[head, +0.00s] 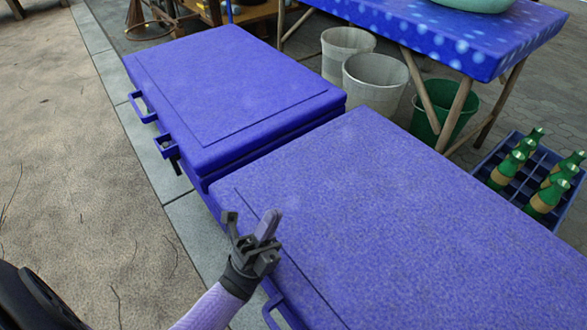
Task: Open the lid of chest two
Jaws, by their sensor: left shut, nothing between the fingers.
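Two blue-purple chests stand end to end. The far chest (225,85) has its flat lid down, with a thin dark seam under the lid edge and handles or latches on its left side. The near chest (400,210) also has its lid down and shows a handle low on its left side. I cannot tell from any marking which is chest two. My left gripper (266,222) is shut and empty. It appears over the left edge of the near chest, close to its corner by the far chest; I cannot tell whether it touches. My right gripper is not in view.
Behind the chests stand two pale buckets (373,84), a green bucket (437,113) and a table with a blue spotted cloth (440,25). A crate (515,205) of green bottles stands at the right. Bare ground (75,160) lies open at the left.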

